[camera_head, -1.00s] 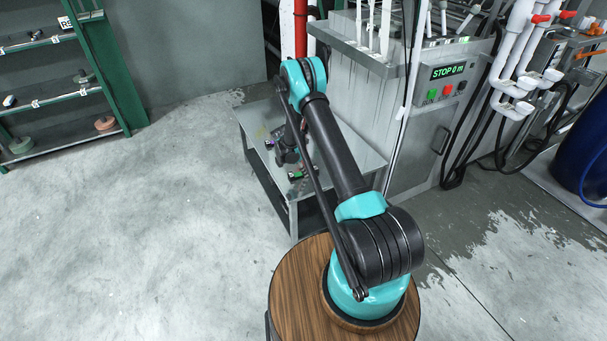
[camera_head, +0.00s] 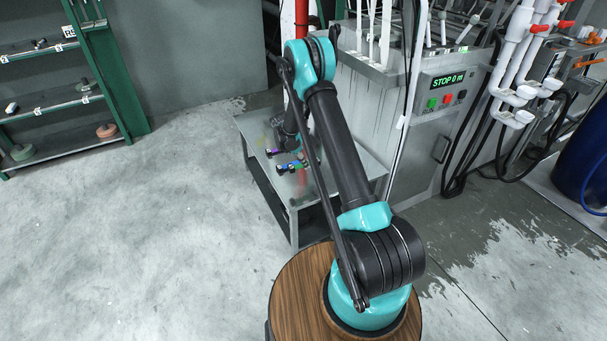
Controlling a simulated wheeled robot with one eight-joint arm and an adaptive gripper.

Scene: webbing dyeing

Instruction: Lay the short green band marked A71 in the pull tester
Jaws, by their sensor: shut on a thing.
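My gripper (camera_head: 285,143) is a small dark shape above the grey metal table (camera_head: 340,165), partly behind my own arm. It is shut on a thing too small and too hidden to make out. Below and beside it, several small coloured pieces lie on the table: a purple one (camera_head: 273,152) and a row with green and blue (camera_head: 291,166). No A71 mark can be read from here, so I cannot tell which piece is the short green band. I cannot make out the pull tester in this view.
A grey machine with a display reading STOP 0 m (camera_head: 447,82) stands behind the table at right. Green shelving (camera_head: 118,75) with small items is at the left. White pipes (camera_head: 515,75) and a blue drum (camera_head: 583,160) are at the far right. The floor at left is clear.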

